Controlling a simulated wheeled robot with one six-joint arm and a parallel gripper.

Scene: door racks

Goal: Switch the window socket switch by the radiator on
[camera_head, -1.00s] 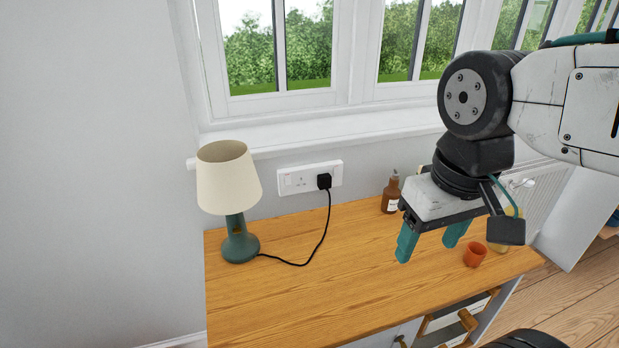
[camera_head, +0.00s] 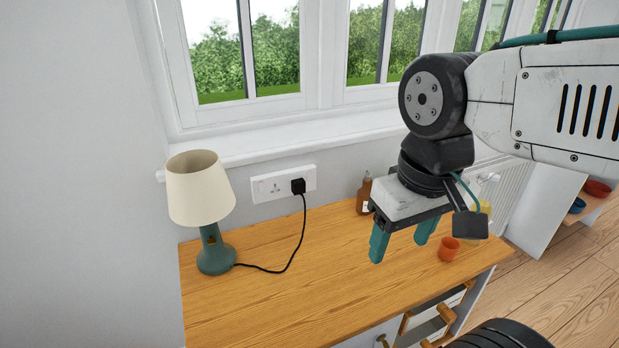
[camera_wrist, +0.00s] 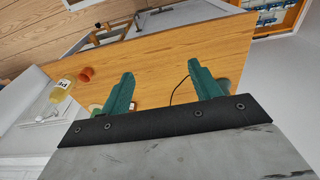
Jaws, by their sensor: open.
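The white double socket (camera_head: 283,184) is on the wall under the window sill, behind the wooden worktop. A black plug (camera_head: 298,186) with a black cord sits in its right side. The small switches are too small for me to tell their positions. My gripper (camera_head: 399,252) hangs above the worktop, right of the socket and apart from it, fingers pointing down, open and empty. In the wrist view my gripper (camera_wrist: 160,85) shows two green fingers spread apart over the worktop; the socket is not visible there. Part of the white radiator (camera_head: 507,190) shows behind my arm.
A lamp (camera_head: 201,190) with a cream shade stands left on the worktop (camera_head: 300,300), its cord crossing to the plug. A brown bottle (camera_head: 364,192) stands close behind my gripper. An orange cup (camera_head: 448,248) is right of it. The worktop's middle is clear.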

